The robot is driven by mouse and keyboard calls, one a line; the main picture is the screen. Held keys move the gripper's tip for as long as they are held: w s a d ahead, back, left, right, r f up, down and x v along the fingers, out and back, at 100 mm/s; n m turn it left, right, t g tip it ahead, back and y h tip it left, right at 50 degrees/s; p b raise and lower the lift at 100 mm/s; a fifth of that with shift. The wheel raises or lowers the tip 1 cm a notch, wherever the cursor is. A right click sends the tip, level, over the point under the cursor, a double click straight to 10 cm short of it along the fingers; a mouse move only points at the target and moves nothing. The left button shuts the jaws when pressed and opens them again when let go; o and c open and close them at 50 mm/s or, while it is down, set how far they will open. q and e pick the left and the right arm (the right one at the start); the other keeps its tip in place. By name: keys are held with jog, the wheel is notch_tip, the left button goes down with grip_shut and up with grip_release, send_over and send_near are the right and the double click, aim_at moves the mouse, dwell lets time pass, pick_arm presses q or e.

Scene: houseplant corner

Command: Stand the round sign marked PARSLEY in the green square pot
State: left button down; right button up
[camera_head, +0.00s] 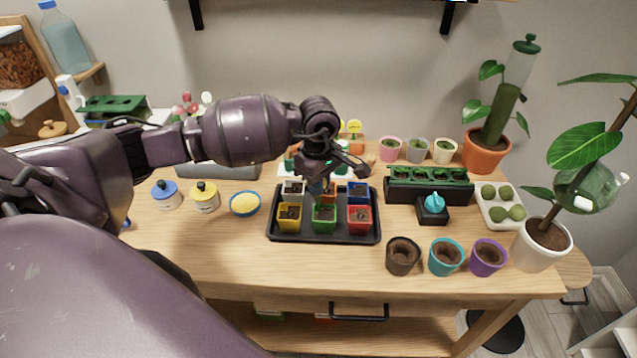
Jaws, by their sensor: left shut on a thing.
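The green square pot (324,219) stands in the front row of the black tray, between a yellow and a red pot. My left gripper (320,186) comes down from above, just over the back of this pot. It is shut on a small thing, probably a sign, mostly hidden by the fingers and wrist. No lettering can be read on it, and I cannot tell whether it touches the pot. Round yellow signs (354,126) stand behind my wrist, their marks too small to read. My right gripper is not in view.
The black tray (324,239) also holds white, orange and blue pots behind. Brown (403,257), teal (446,258) and purple (488,259) pots stand at front right. A dark planter (428,194) is right of the tray. The table left of the tray's front is clear.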

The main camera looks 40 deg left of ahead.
aim_at(318, 206)
pick_arm(q)
jog(key=shift+f, duration=0.1)
jog(key=shift+f+b, duration=0.55)
jog(key=shift+b, duration=0.05)
jog(key=shift+f, duration=0.2)
jog(key=shift+f+b, duration=0.5)
jog(key=shift+f+b, duration=0.5)
jog(key=shift+f, duration=0.1)
dwell(0.5)
